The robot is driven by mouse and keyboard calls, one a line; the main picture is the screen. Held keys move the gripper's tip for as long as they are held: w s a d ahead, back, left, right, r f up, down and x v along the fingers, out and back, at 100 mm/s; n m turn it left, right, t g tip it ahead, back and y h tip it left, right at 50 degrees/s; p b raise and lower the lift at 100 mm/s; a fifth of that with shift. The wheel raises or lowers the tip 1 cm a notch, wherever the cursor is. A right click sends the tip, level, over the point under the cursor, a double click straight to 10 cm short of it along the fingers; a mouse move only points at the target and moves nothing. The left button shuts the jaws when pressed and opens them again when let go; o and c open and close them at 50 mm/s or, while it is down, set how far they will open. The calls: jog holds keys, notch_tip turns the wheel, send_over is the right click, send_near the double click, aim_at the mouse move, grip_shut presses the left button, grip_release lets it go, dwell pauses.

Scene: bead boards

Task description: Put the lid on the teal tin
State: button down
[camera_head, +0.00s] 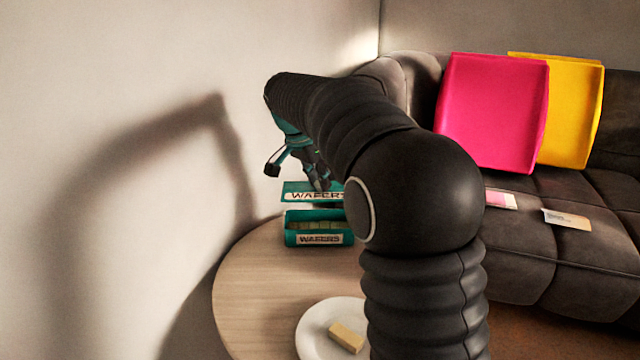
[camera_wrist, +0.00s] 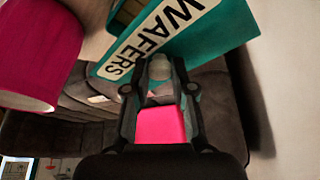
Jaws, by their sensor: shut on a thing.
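The teal tin (camera_head: 291,233) stands open on the round wooden table, with pale wafers showing inside and a "WAFERS" label on its front. The flat teal lid (camera_head: 294,187), also marked "WAFERS", is above the tin with a gap between them. My gripper (camera_head: 320,184) is shut on the lid from above. In the wrist view the lid (camera_wrist: 228,28) fills the upper part of the picture, beyond my gripper's fingertips (camera_wrist: 160,78). The exact grip point is partly hidden by the fingers. My arm hides the area right of the tin in the head view.
A white plate (camera_head: 312,330) with a wafer (camera_head: 346,337) on it is on the table (camera_head: 250,300) in front. A wall is at left. A dark sofa (camera_head: 520,250) with pink (camera_head: 492,110) and yellow (camera_head: 572,110) cushions is at right.

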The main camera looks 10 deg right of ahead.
aim_at(316, 192)
jog(key=shift+a+f+b, duration=0.1)
jog(key=shift+f+b, duration=1.8)
jog(key=shift+f, duration=0.35)
jog(key=shift+f+b, duration=0.55)
jog(key=shift+f, duration=0.4)
jog(key=shift+f, duration=0.4)
dwell(0.5)
jog(key=c, duration=0.5)
grip_release()
jog(key=shift+r, duration=0.1)
jog(key=shift+r+p, duration=3.5)
jog(key=shift+r, duration=0.45)
